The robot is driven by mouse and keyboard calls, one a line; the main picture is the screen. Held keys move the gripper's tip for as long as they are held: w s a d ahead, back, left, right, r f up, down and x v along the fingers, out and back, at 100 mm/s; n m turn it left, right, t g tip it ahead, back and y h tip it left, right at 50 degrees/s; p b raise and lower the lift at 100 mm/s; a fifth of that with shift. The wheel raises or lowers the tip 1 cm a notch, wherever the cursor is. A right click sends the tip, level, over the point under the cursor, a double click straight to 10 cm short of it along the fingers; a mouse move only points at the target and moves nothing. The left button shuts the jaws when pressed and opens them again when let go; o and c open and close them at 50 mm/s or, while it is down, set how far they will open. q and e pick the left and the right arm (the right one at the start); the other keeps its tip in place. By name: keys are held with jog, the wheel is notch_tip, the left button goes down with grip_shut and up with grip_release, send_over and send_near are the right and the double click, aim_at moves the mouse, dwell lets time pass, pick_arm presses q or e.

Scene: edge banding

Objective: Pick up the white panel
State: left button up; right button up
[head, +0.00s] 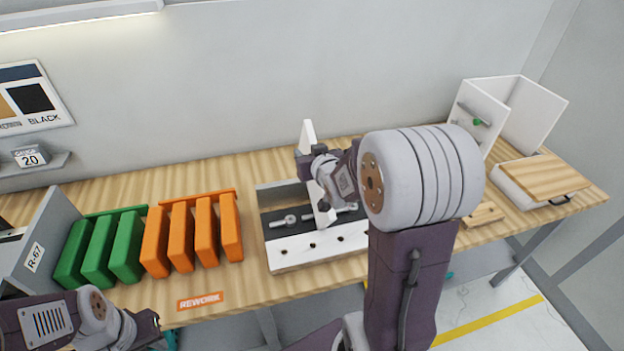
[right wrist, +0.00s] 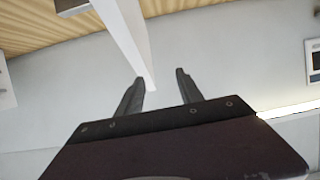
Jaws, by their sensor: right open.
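The white panel (head: 308,133) stands upright on edge in a fixture (head: 285,256) with a white perforated front and metal clamps. My right gripper (head: 308,167) is at the panel, seen from behind my arm, which hides part of it. In the right wrist view, the open fingers of my right gripper (right wrist: 160,78) point at the panel (right wrist: 128,35), whose end lies between them, closer to the left finger. I cannot tell whether they touch. My left gripper (head: 148,325) is low at the left, partly cut off, and its jaws are unclear.
Green panels (head: 98,250) and orange panels (head: 192,237) stand in racks left of the fixture. A grey R-67 box (head: 40,245) is at far left. A white open cabinet (head: 530,110) and a wooden-topped drawer (head: 545,177) are at right. A REWORK label (head: 200,301) marks the front edge.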

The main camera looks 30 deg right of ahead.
aim_at(307, 136)
jog(key=d, duration=0.3)
jog(key=shift+s+d+f+m, duration=0.1)
jog(key=shift+s+f+m, duration=0.1)
jog(key=shift+s+m, duration=0.15)
jog(key=x, duration=0.2)
jog(key=p+x, duration=0.1)
jog(key=shift+w+a, duration=0.1)
jog(key=shift+a, duration=0.2)
jog(key=shift+w+f, duration=0.25)
jog(key=shift+w, duration=0.15)
jog(key=shift+w+d+f+p, duration=0.15)
jog(key=shift+w+d+p, duration=0.05)
jog(key=shift+p, duration=0.15)
jog(key=x, duration=0.2)
jog(key=p+x, duration=0.1)
jog(key=x, duration=0.1)
jog(key=shift+w+d+f, duration=0.1)
jog(key=shift+d+f, duration=0.1)
jog(key=shift+f, duration=0.3)
jog(key=shift+c, duration=1.2)
pick_arm(q)
jog(key=r, duration=0.2)
jog(key=d+r, duration=0.1)
jog(key=shift+s+r, duration=0.25)
pick_arm(e)
jog(key=shift+r, duration=0.1)
grip_shut()
jog(key=shift+s, duration=0.25)
